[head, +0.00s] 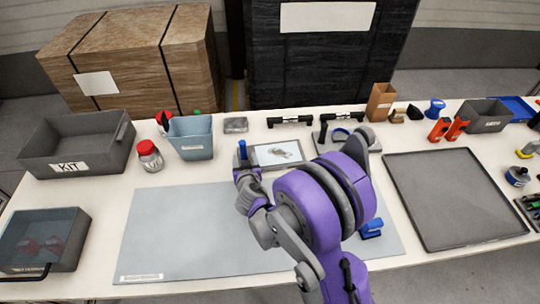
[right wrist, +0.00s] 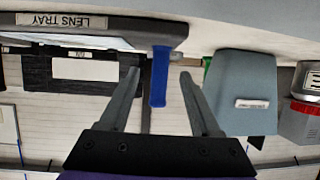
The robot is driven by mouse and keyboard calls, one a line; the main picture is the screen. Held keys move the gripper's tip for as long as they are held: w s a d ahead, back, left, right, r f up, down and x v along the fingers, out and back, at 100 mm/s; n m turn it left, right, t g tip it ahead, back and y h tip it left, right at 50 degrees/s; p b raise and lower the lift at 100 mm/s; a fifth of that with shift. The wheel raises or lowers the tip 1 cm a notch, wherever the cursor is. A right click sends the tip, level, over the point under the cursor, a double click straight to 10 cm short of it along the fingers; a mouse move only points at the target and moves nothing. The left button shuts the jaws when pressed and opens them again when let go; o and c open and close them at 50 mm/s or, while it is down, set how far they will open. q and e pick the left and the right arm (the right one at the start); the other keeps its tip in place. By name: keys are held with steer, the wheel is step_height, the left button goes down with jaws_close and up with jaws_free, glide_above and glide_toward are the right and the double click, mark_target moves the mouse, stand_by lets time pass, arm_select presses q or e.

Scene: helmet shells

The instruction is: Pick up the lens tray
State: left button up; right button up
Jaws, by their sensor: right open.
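The lens tray (head: 262,157) lies flat on the table at centre, with a pale inside and a grey patch in it. In the right wrist view, which is upside down, its labelled edge (right wrist: 62,21) shows at upper left. A blue handle (head: 242,150) sticks up at its left end; the right wrist view shows this handle (right wrist: 160,78) between the fingers. My right gripper (head: 243,172) is open, with one finger on either side of the handle and visible gaps. My right arm hides part of the table behind it. My left gripper is out of view.
A blue-grey bin (head: 191,140) and a red-lidded jar (head: 149,156) stand left of the tray. A grey mat (head: 165,235) lies in front. A dark empty tray (head: 455,200) is at right. The KIT bin (head: 75,155) stands at far left. Black-ended bars (head: 290,120) lie behind.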

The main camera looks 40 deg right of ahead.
steer(key=x, duration=0.2)
steer(key=shift+w+d+f, duration=0.1)
steer(key=shift+w+d, duration=0.05)
steer(key=shift+w, duration=0.05)
steer(key=shift+s, duration=0.1)
jaws_close()
